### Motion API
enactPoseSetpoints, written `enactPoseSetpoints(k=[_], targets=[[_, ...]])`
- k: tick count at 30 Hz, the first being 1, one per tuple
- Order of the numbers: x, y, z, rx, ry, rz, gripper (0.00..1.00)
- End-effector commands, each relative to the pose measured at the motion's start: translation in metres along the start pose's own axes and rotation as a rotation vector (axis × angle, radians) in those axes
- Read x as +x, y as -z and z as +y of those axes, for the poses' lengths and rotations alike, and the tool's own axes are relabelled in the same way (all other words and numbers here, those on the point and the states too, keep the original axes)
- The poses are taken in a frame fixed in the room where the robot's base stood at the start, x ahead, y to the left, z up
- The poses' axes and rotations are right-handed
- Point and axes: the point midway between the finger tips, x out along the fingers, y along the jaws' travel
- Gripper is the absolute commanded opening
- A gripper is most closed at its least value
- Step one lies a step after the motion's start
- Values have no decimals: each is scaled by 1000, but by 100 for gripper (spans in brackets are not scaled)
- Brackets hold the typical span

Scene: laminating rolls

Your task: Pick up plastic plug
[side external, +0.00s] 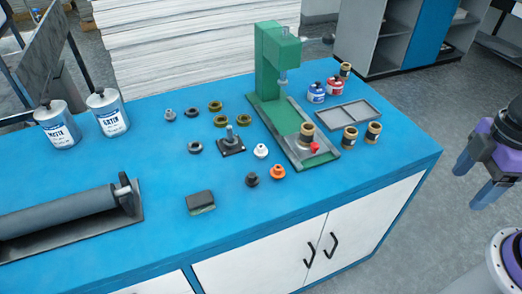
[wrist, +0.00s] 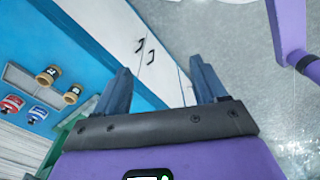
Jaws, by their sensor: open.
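Several small flanged, plug-like pieces stand on the blue bench: a white one (side external: 261,150), an orange one (side external: 278,171), a black one (side external: 252,179) and a grey one (side external: 170,114). I cannot tell which is the plastic plug. My gripper (side external: 475,180) is open and empty, off the bench's right end, well away from these pieces. In the wrist view my gripper (wrist: 160,68) has its two blue fingers spread apart in front of the white cabinet doors and grey floor. None of the plug-like pieces shows in that view.
A green press (side external: 270,65) stands behind the pieces, with a brass-coloured part and a red piece on its base. Jars, a grey tray (side external: 347,115) and brass-coloured cylinders (side external: 373,132) lie to its right. A roller (side external: 60,213) and tins (side external: 107,112) are left. The bench's front right is clear.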

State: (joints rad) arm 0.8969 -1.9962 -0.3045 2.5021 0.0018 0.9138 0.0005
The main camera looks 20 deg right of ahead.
Motion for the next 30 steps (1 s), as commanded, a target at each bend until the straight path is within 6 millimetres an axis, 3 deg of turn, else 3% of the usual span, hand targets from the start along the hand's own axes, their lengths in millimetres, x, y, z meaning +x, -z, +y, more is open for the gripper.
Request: enactPoseSetpoints(k=[7,11,21,30], targets=[[0,2,1,0,0,0,71],[-5,20,7,-7,-1,-1,71],[-25,138,53,-65,-3,-10,71],[-28,238,104,-120,-3,-17,71]])
